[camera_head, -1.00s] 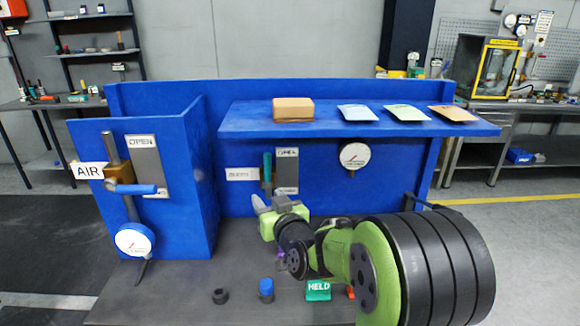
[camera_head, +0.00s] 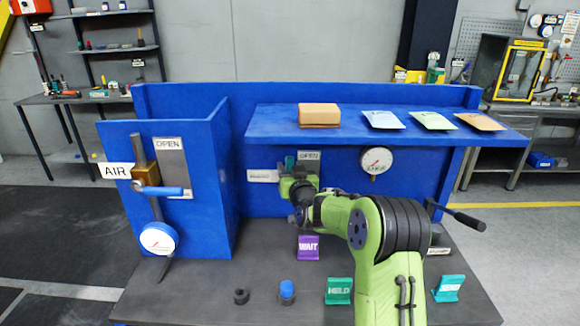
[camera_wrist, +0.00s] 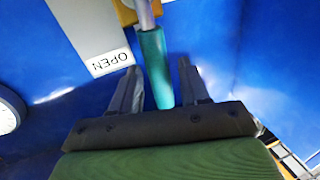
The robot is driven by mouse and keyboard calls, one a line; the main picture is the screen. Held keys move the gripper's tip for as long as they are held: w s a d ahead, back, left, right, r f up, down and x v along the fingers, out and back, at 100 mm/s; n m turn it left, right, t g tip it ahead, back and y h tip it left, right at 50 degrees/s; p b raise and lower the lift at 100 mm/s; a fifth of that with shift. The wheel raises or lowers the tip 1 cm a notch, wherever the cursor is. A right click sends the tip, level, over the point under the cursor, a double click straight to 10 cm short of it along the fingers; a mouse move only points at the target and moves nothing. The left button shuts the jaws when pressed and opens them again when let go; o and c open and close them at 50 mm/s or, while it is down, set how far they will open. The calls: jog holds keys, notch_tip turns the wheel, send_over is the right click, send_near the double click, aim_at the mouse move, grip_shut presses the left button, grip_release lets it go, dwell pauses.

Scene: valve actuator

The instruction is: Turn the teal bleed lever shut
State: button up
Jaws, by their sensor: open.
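The teal bleed lever (camera_wrist: 154,65) shows in the wrist view as a teal sleeve on a metal stem. It lies between the two open fingers of my gripper (camera_wrist: 158,85), with a visible gap to the right finger; whether the left finger touches it I cannot tell. In the head view only the top of the teal lever (camera_head: 290,162) shows above my gripper (camera_head: 298,178), which hides the rest. A plate marked OPEN (camera_head: 308,160) is just right of the lever, and a white label (camera_head: 262,176) is to its left.
A blue shelf (camera_head: 350,135) overhangs the lever, carrying a brown box (camera_head: 319,115) and several packets. A gauge (camera_head: 376,161) hangs to the right. A blue-handled AIR valve (camera_head: 160,190) stands left. WAIT (camera_head: 308,247) and HELD (camera_head: 339,291) signs stand on the bench.

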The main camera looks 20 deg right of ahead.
jog(key=shift+w, duration=0.3)
jog(key=shift+c, duration=0.3)
grip_shut()
jog(key=shift+d, duration=0.1)
